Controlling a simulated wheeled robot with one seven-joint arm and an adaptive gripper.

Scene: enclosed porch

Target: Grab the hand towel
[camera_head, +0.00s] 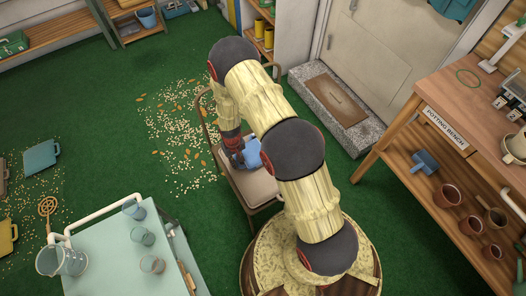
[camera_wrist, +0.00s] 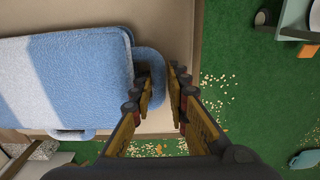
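The hand towel (camera_wrist: 70,80), blue with pale stripes, lies folded on the tan chair seat (camera_wrist: 178,25) and fills the left of the wrist view. In the head view its blue part (camera_head: 252,153) shows beside my gripper (camera_head: 234,150), partly hidden by my arm. In the wrist view my gripper (camera_wrist: 162,78) points down at the towel's right end, fingers apart with a narrow gap. A blue loop-like part of the towel curves around the left finger. The right finger is clear of the towel. I cannot tell whether the fingers touch it.
The chair (camera_head: 258,188) stands on green carpet with scattered pale flakes (camera_head: 185,130). A potting bench (camera_head: 455,110) with pots is at the right. A pale table (camera_head: 120,255) with glasses is at the lower left. Shelves stand behind.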

